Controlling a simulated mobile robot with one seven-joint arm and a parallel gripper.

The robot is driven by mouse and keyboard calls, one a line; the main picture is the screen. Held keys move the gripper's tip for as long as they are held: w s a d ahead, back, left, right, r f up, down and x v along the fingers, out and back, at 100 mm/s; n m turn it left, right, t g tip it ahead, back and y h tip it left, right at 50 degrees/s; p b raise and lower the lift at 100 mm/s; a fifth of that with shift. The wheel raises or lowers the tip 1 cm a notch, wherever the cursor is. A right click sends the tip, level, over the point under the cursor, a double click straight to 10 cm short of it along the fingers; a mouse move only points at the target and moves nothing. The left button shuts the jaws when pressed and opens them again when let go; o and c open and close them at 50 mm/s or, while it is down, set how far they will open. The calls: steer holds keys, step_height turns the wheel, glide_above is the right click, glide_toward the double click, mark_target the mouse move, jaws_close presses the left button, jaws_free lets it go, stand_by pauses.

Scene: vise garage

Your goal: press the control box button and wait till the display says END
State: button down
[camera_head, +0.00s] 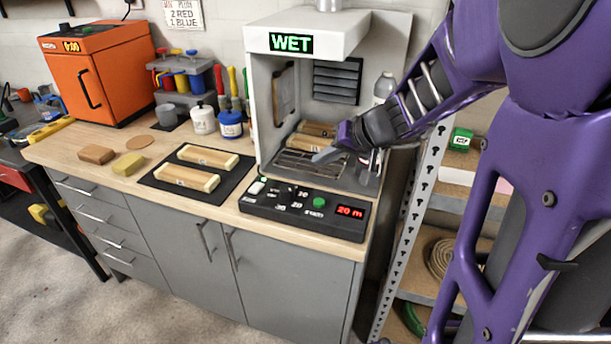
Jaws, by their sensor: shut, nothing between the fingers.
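The black control box (275,213) lies on the front of the wooden counter, below the open booth. It has a green button (319,202), several white-marked settings and a red display (350,211) that reads "20 M". A green-lettered sign (291,43) on the booth's hood reads "WET". My gripper (322,156) is shut and empty. It appears in front of the booth opening, above and behind the green button in the picture, apart from the control box. It partly hides the wooden pieces (312,131) on the rack inside the booth.
The white booth (257,105) stands at the counter's right end. Left of the control box, two wooden blocks (208,156) lie on a black mat (160,178). Pots, sponges and an orange oven (98,75) stand further left. A metal shelf (412,220) is right of the counter.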

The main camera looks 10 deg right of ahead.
mark_target(322, 204)
step_height(322, 204, down, 9)
steer(key=b, duration=0.7)
steer(key=shift+r, duration=0.1)
stand_by(2.0)
steer(key=shift+f, duration=0.4)
steer(key=shift+f, duration=0.5)
stand_by(0.5)
steer(key=shift+r, duration=0.15)
steer(key=shift+r+p, duration=0.5)
steer(key=shift+r, duration=0.25)
